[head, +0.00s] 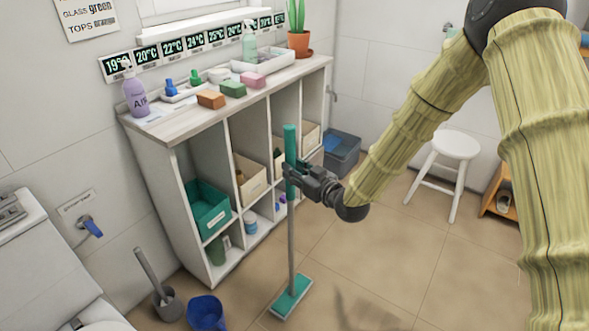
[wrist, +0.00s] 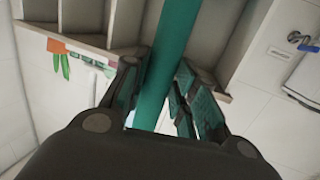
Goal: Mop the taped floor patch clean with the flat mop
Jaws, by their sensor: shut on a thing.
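My gripper (head: 296,178) is shut on the teal grip of the flat mop (head: 290,235), near the top of its handle. The mop stands nearly upright, with its flat teal head (head: 291,297) down at the tiled floor in front of the shelf unit. The wrist view shows the teal grip (wrist: 165,75) running between my gripper's two fingers (wrist: 160,100). I cannot make out any tape or a marked floor patch in either view.
A white shelf unit (head: 165,165) with bins and bottles stands close behind the mop. A blue bucket (head: 206,314) and a toilet brush (head: 166,300) are at the lower left. A white stool (head: 458,147) is at the right. Tiled floor (head: 400,260) is open right of the mop.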

